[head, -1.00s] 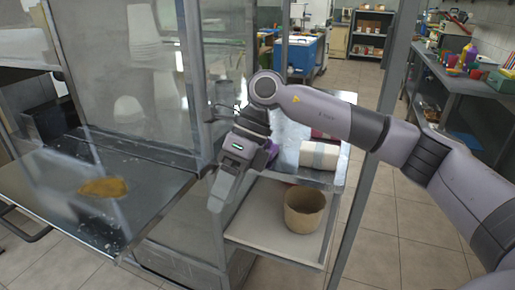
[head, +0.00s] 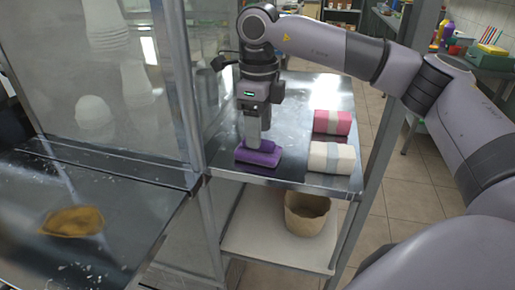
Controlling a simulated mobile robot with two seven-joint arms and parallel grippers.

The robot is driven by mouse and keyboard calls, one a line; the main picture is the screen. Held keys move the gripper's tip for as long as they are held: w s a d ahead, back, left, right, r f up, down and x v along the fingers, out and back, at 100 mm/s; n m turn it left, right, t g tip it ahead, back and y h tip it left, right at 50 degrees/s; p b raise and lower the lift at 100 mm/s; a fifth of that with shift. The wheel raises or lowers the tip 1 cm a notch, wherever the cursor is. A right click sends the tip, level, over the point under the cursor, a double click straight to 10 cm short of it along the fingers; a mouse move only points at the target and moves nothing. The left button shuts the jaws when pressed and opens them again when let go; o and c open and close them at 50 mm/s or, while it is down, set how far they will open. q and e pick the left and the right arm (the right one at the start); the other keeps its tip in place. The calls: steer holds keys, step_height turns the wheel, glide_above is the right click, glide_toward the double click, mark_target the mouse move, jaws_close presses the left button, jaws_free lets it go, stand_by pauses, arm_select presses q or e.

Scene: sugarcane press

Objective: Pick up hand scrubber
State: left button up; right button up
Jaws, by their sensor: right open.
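The hand scrubber (head: 259,156) is a purple block lying on the metal shelf, near its front left part. My right gripper (head: 254,143) points straight down over it, with its fingers at the top of the scrubber. The jaws are open. The fingers hide part of the scrubber's upper side, and I cannot tell whether they touch it. My left gripper is not in view.
A brown pot (head: 306,212) stands on the lower shelf (head: 262,240). Metal posts and a clear panel stand to the left.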

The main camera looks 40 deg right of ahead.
steer(key=shift+f, duration=1.2)
jaws_close()
steer(key=shift+r, duration=0.1)
step_height(320, 180, up, 20)
steer(key=p, duration=0.3)
